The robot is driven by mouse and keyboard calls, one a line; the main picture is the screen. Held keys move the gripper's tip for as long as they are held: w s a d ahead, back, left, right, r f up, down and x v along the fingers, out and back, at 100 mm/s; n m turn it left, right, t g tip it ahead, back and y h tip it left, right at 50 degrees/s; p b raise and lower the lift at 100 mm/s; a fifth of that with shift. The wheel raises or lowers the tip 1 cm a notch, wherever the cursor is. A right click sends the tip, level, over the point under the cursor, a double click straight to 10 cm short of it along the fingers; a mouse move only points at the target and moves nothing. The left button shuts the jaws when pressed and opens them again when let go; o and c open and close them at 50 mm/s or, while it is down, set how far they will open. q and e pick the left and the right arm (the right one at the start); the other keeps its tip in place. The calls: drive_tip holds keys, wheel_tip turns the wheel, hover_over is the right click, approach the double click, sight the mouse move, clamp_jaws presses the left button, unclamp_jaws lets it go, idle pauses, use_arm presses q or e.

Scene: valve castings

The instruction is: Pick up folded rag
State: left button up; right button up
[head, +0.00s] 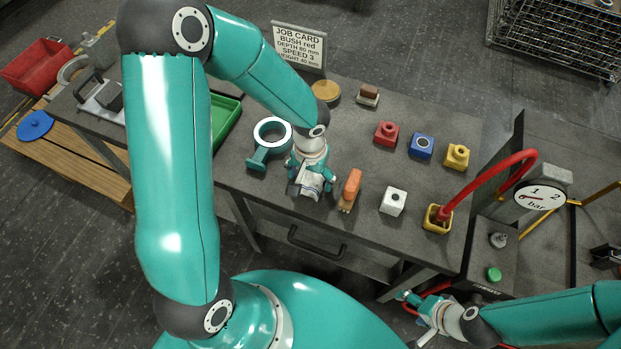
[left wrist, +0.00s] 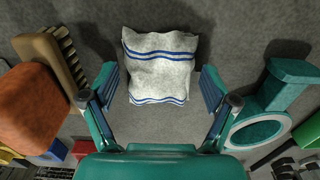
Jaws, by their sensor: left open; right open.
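The folded rag (left wrist: 160,62) is white with blue stripes and lies on the grey bench top, in the middle of the left wrist view. My left gripper (left wrist: 160,84) is open above it, with one finger on each side of the rag. In the head view the left gripper (head: 310,186) points down over the bench's front part and hides most of the rag (head: 312,181). My right gripper (head: 413,306) is open and empty, low in front of the bench, away from the rag.
A teal ring casting (head: 262,158) lies close left. A white block (head: 393,201) and red (head: 386,133), blue (head: 421,146) and yellow (head: 456,157) blocks stand further right.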

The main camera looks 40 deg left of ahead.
sight(311, 178)
use_arm(q)
drive_tip(key=c, duration=1.2)
drive_tip(key=shift+r, duration=0.1)
drive_tip(key=shift+c, duration=0.2)
wheel_tip(311, 178, up, 20)
drive_tip(key=shift+p, duration=0.4)
